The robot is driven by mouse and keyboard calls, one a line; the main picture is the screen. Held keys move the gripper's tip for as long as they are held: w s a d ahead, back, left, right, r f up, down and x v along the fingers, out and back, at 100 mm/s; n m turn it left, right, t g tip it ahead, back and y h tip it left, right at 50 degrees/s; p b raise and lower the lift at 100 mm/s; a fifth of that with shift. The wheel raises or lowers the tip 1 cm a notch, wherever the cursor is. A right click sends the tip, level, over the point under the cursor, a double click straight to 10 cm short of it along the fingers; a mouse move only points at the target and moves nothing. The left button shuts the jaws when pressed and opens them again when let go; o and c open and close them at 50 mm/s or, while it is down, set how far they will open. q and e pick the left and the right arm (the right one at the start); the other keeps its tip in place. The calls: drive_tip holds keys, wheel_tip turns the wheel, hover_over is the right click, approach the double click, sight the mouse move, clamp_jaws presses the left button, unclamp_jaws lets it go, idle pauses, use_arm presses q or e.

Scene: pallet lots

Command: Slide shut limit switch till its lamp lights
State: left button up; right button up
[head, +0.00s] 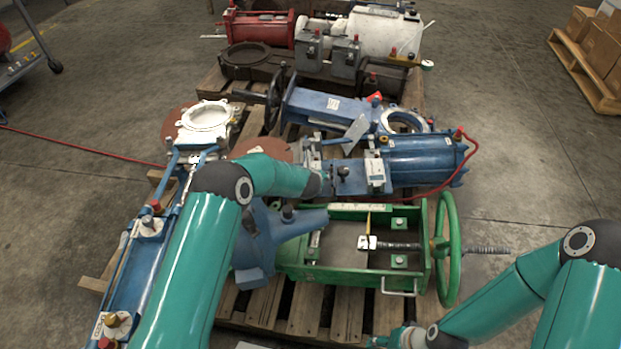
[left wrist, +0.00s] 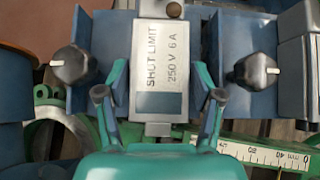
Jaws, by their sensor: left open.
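The shut limit switch (left wrist: 160,65) is a light grey box marked "SHUT LIMIT 250 V 6 A" with a dark window at its lower end. A small round brown disc (left wrist: 174,10), perhaps its lamp, shows no glow. Black knobs with white marks stand to its left (left wrist: 75,66) and right (left wrist: 257,70). My left gripper (left wrist: 162,85) is open, its fingers on either side of the box; I cannot tell whether they touch it. In the head view my left gripper (head: 322,183) covers much of the switch. My right gripper (head: 385,341) is at the bottom edge, jaws unclear.
A green frame (head: 290,262) with a handwheel (head: 447,250) and a white scale (left wrist: 265,153) lies in front. A second grey box (head: 375,172) sits to the right by a blue cylinder (head: 420,158). A red hose (head: 80,147) crosses the floor. Open floor lies to the right.

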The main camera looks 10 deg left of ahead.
use_arm(q)
drive_tip(key=v, duration=0.9)
drive_tip(key=shift+s+r, duration=0.25)
